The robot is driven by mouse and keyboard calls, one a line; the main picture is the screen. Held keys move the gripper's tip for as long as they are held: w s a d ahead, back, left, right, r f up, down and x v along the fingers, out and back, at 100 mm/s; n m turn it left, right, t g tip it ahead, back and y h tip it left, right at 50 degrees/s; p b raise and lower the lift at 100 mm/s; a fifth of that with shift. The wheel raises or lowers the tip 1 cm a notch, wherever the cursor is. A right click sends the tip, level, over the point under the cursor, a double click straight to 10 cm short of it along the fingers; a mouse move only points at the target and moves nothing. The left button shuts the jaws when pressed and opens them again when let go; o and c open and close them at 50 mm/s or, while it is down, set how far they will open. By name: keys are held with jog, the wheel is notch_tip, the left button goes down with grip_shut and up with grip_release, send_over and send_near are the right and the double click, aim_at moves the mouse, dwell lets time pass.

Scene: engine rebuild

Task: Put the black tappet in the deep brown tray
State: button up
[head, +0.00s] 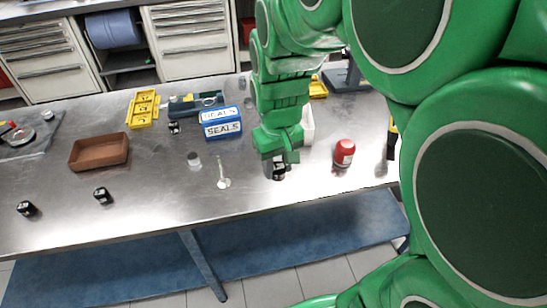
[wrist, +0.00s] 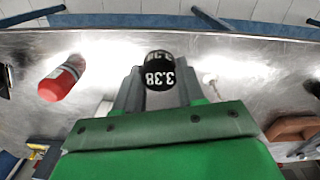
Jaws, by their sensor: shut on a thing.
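My gripper (head: 279,162) is over the middle right of the steel bench, shut on a black tappet (head: 279,173). In the wrist view the black tappet (wrist: 159,72) sits between the two fingers and shows white "3.38" markings. I cannot tell whether it touches the bench. The deep brown tray (head: 98,164) is an open rectangular box at the left of the bench, well away from my gripper. Part of the brown tray (wrist: 284,124) also shows at the right of the wrist view.
A valve (head: 222,176), a small metal cylinder (head: 194,160) and the blue SEALS box (head: 221,129) lie between gripper and tray.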

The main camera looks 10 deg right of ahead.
jog(key=shift+s+r, duration=0.4)
jog(key=shift+s, duration=0.4)
